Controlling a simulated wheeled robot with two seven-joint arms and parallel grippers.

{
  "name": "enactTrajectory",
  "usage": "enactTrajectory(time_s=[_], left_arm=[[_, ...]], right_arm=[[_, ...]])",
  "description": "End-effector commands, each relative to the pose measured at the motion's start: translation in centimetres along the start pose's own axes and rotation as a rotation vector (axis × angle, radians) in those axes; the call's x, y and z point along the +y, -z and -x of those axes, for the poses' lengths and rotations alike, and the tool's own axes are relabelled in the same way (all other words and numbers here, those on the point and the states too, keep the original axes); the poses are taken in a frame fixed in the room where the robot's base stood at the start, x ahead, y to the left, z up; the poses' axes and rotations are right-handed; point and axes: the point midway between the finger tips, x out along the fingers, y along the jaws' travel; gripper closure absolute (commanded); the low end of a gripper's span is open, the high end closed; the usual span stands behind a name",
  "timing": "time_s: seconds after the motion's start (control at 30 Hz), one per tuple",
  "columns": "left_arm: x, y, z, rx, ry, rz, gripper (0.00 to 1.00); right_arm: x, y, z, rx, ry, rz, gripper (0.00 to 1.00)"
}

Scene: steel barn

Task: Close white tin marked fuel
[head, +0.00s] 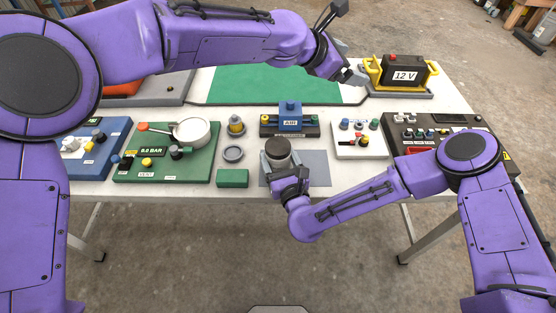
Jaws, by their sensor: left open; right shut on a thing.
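A small pale round tin (277,160) with a dark brown top stands on the grey mat at the table's front middle. I cannot tell whether the dark top is a lid or the open inside, and no fuel mark can be read. My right gripper (279,165) is shut on the tin from the front, its fingers at the sides. My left gripper (352,77) is open and empty, high over the table's back right, apart from the tin. A grey round disc or ring (233,154) lies left of the tin; I cannot tell if it is a lid.
A green block (232,178) lies left of the mat (313,167). A blue vise-like device (290,122) stands just behind the tin. A yellow-topped piece (236,126), a green gauge panel (140,168), a white switch panel (358,147) and a 12 V battery (403,72) surround it.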

Motion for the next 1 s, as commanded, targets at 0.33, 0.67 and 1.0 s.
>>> enactTrajectory(time_s=[0.33, 0.67, 1.0], left_arm=[[-5.2, 12.5, 6.5, 0.574, 0.613, -0.755, 0.10], [-3.9, 15.9, 10.7, 0.799, 0.783, -0.907, 0.10], [-4.1, 16.3, 10.4, 0.795, 0.784, -0.905, 0.10]], right_arm=[[0.0, 0.1, 0.0, 0.001, 0.000, 0.001, 1.00], [0.0, 0.1, 0.0, 0.001, 0.000, 0.001, 1.00], [0.0, 0.1, 0.0, 0.001, 0.000, 0.001, 1.00]])
